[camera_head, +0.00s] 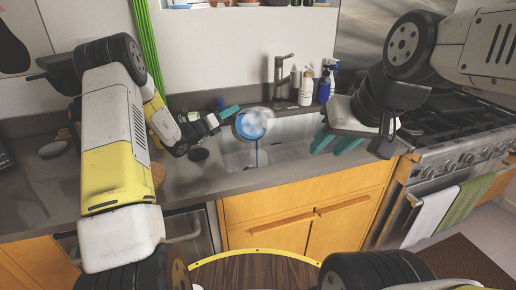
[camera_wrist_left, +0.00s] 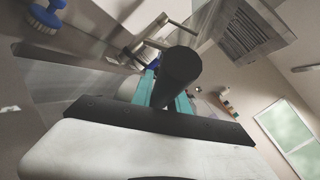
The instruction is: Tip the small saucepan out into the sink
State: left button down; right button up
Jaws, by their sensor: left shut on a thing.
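The small saucepan (camera_head: 253,123) hangs tilted over the sink (camera_head: 290,143), its round opening facing my head camera. Blue shows inside it, and a thin blue stream (camera_head: 257,155) runs down from its lower rim into the basin. My left gripper (camera_head: 228,113) is shut on its handle at the sink's left side. In the left wrist view the dark round handle (camera_wrist_left: 178,75) sits between the teal fingers; the pan's body is mostly hidden there. My right gripper (camera_head: 334,143) is empty and open, its teal fingers apart over the sink's right end.
The faucet (camera_head: 281,75) stands behind the sink. A white bottle (camera_head: 305,88) and blue spray bottles (camera_head: 325,86) stand to its right. The stove (camera_head: 455,125) is at the right. A blue brush (camera_wrist_left: 44,16) shows in the left wrist view. The left counter front is mostly clear.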

pick_arm(q)
jog(key=shift+s+d+r+m+h+p, duration=0.15)
jog(key=shift+s+d+r+m+h, duration=0.15)
jog(key=shift+s+m, duration=0.25)
jog(key=shift+s+d+r+m+h+p, duration=0.15)
jog(key=shift+s+r+m+h, duration=0.2)
jog(key=shift+s+m, duration=0.25)
jog(key=shift+s+d+r+m+h+p, duration=0.15)
jog(key=shift+s+d+r+m+h, duration=0.2)
jog(key=shift+m, duration=0.3)
dwell(0.9)
jog(key=shift+s+d+r+m+h, duration=0.1)
jog(key=shift+s+d+m+h, duration=0.15)
jog(key=shift+s+m, duration=0.35)
jog(key=shift+s+d+r+m+h, duration=0.15)
jog(key=shift+s+m, duration=0.25)
jog(key=shift+s, duration=0.4)
jog(key=shift+s+d+m+h+p, duration=0.2)
jog(key=shift+s+d+m, duration=0.05)
jog(key=shift+s+m, duration=0.25)
jog(key=shift+s+d+m+h+p, duration=0.2)
jog(key=shift+s+m, duration=0.2)
jog(key=shift+m, duration=0.2)
